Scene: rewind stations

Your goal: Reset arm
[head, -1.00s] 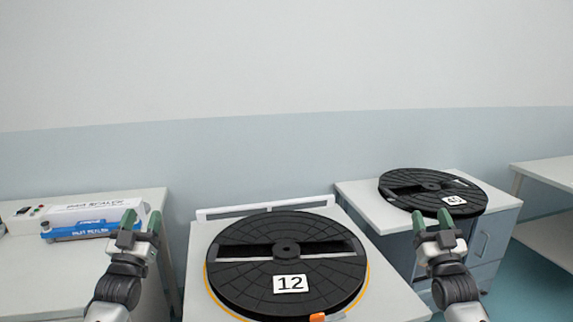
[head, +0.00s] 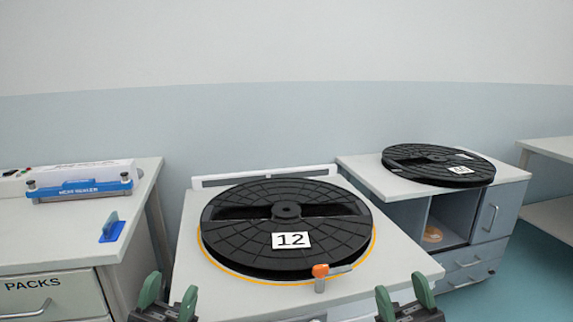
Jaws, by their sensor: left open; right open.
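My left gripper (head: 168,292) is at the bottom edge of the head view, left of the middle, with its green fingers apart and nothing between them. My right gripper (head: 402,292) is at the bottom edge, right of the middle, also open and empty. Both are in front of the middle station's white top (head: 222,299). A black reel (head: 250,250) with a white "12" label (head: 291,240) lies flat there inside a yellow ring. An orange-tipped lever (head: 320,271) stands at the reel's front edge. The rest of both arms is out of view.
A second black reel (head: 438,164) lies on the cabinet (head: 499,174) at right. On the left bench (head: 60,240) are a blue and white heat sealer (head: 82,187) and a small blue object (head: 112,228). A drawer marked PACKS (head: 40,298) is below. A round tan item (head: 433,235) sits in the cabinet's open shelf.

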